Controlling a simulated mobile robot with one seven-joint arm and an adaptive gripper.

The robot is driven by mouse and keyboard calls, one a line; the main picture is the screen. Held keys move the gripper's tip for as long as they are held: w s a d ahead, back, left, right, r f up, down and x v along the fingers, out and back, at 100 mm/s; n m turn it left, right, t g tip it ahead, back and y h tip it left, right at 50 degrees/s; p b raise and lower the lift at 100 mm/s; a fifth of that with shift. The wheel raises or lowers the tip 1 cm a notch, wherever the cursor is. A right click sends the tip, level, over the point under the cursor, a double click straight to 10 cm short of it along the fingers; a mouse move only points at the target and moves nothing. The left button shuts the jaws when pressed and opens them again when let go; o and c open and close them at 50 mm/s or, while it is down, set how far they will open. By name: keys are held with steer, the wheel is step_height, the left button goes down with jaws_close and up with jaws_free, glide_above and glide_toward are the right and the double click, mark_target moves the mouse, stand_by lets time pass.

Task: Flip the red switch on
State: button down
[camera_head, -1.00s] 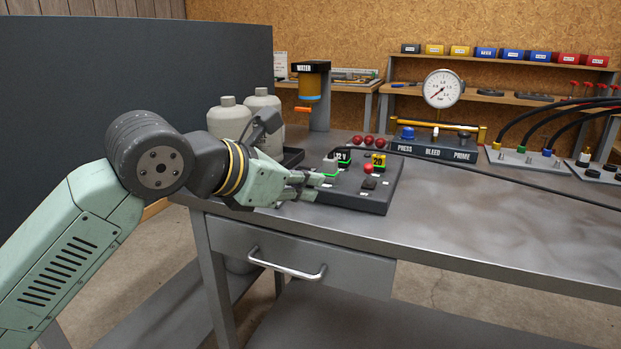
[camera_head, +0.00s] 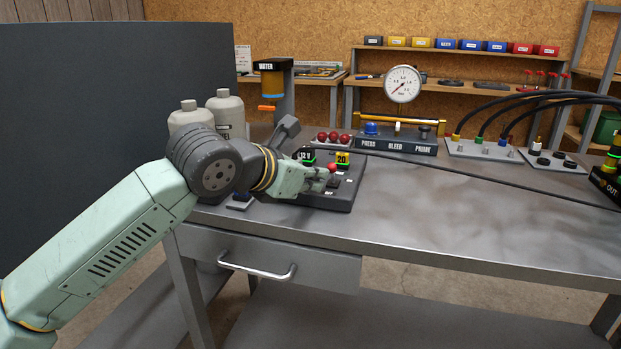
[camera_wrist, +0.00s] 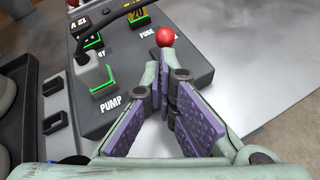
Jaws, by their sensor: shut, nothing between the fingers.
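The red switch shows as a round red knob (camera_head: 333,168) on the dark control panel (camera_head: 335,200). In the wrist view the knob (camera_wrist: 165,37) is just beyond my fingertips (camera_wrist: 166,70), near the "FUSE" label. My gripper (camera_head: 322,174) is shut and empty, low over the panel, with its tips close to the knob. I cannot tell whether they touch it. My fingers and hand hide part of the panel and the knob's base.
A grey plug (camera_wrist: 93,72) with a black cable sits left of my fingers, and a yellow "20" fuse (camera_head: 342,159) stands behind the knob. Red balls (camera_head: 333,137) lie behind the panel. The tabletop (camera_head: 430,215) to the right is mostly clear.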

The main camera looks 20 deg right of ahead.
steer(key=shift+r, duration=0.1)
steer(key=shift+w+r+p, duration=0.1)
steer(key=shift+r+p, duration=0.05)
steer(key=shift+p, duration=0.25)
steer(key=shift+w+d+r+g+y+p, duration=0.2)
steer(key=shift+r+g+y+p, duration=0.15)
steer(key=shift+g+y+p, duration=0.45)
steer(key=r+g+p, duration=0.1)
steer(key=p, duration=0.1)
steer(key=w+n+y+p, duration=0.1)
steer(key=p, duration=0.1)
steer(key=shift+d+r+g+p, duration=0.35)
steer(key=shift+r+g+p, duration=0.05)
steer(key=shift+w+d+g+y+p, duration=0.35)
steer(key=shift+w+g+y+p, duration=0.25)
steer(key=shift+g+y+p, duration=0.5)
steer(key=shift+w+d+p, duration=0.1)
steer(key=shift+w+p, duration=0.05)
steer(key=shift+p, duration=0.15)
